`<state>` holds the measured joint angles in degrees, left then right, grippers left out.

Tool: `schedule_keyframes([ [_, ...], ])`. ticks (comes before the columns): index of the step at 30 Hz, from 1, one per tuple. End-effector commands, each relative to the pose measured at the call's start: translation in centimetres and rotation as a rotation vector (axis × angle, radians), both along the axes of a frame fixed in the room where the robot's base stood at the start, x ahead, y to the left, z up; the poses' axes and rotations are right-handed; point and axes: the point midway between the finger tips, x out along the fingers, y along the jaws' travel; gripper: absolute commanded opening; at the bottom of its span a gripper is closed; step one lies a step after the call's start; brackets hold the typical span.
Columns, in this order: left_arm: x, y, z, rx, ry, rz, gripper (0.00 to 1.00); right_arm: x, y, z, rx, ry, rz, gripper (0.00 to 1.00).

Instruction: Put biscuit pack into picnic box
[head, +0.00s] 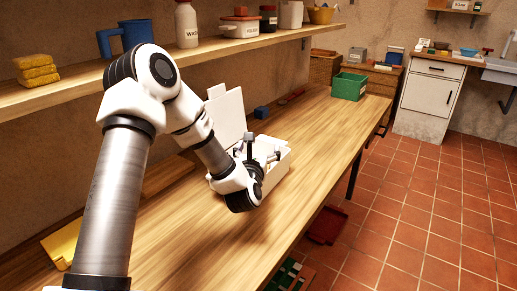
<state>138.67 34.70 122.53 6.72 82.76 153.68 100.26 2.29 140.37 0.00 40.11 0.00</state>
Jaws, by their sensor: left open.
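A white box (277,174) with its white lid (227,113) raised stands on the wooden table; it looks like the picnic box. My left gripper (262,154) is open over the box's opening, with its fingers at or just inside the rim. The wrist covers the box's near left part, so most of its inside is hidden. I cannot make out a biscuit pack for certain in this view. My right gripper is not in view.
A small blue block (262,113) and red items (290,96) lie behind the box. A green crate (349,86) stands at the table's far end. The table's front right is clear.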

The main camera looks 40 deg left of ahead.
Motion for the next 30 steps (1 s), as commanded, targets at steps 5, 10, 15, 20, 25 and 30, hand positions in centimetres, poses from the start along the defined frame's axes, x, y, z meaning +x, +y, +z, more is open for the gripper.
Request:
schedule_keyframes([
  [5, 0.0, 0.0, 1.0, 0.000, 0.001, 0.000, 0.95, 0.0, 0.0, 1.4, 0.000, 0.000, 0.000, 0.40],
  [10, -2.1, -1.4, 0.9, -0.003, 0.003, -0.003, 0.95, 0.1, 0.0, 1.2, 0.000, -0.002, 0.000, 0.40],
  [15, -6.5, -4.1, 0.8, 0.000, 0.004, -0.004, 0.95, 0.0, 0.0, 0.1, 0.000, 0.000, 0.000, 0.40],
  [20, -9.1, -5.7, 2.0, 0.004, 0.011, 0.000, 0.95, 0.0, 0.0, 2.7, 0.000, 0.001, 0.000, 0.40],
  [25, -10.1, -6.3, 1.5, 0.001, 0.004, 0.000, 0.95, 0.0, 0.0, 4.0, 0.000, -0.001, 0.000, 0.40],
  [30, -10.2, -6.4, 1.2, 0.000, 0.000, 0.000, 0.95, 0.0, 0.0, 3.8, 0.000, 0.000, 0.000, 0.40],
])
